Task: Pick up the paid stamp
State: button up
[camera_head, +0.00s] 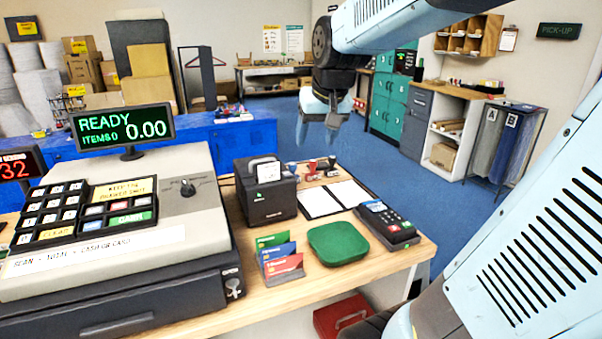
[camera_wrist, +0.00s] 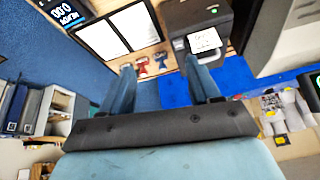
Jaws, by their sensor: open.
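Several small stamps stand in a row at the back edge of the counter, behind the open notebook. A red-topped stamp (camera_head: 312,167) is in the middle of the row; I cannot read which one is the paid stamp. My gripper (camera_head: 318,128) is open and empty, raised in the air above and behind the row. In the wrist view its two fingers (camera_wrist: 158,66) are spread apart, touching nothing.
A black receipt printer (camera_head: 266,200) stands left of the stamps. The open notebook (camera_head: 333,198), card terminal (camera_head: 388,224) and green tray (camera_head: 338,243) lie in front. The cash register (camera_head: 110,225) fills the left. Blue floor (camera_head: 440,190) lies open beyond.

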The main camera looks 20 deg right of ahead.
jog(key=w+d+f+m, duration=0.1)
jog(key=w+d+f, duration=0.15)
jog(key=w, duration=0.45)
jog(key=w+d+f+m, duration=0.1)
jog(key=w+d, duration=0.2)
jog(key=w, duration=0.4)
jog(key=g+h, duration=0.1)
jog(key=h, duration=0.1)
send_near(313, 162)
jog(key=shift+m, duration=0.3)
jog(key=x, duration=1.1)
jog(key=shift+w+d+r, duration=0.15)
jog(key=shift+w, duration=0.2)
jog(key=shift+c, duration=0.2)
jog(key=c, duration=1.1)
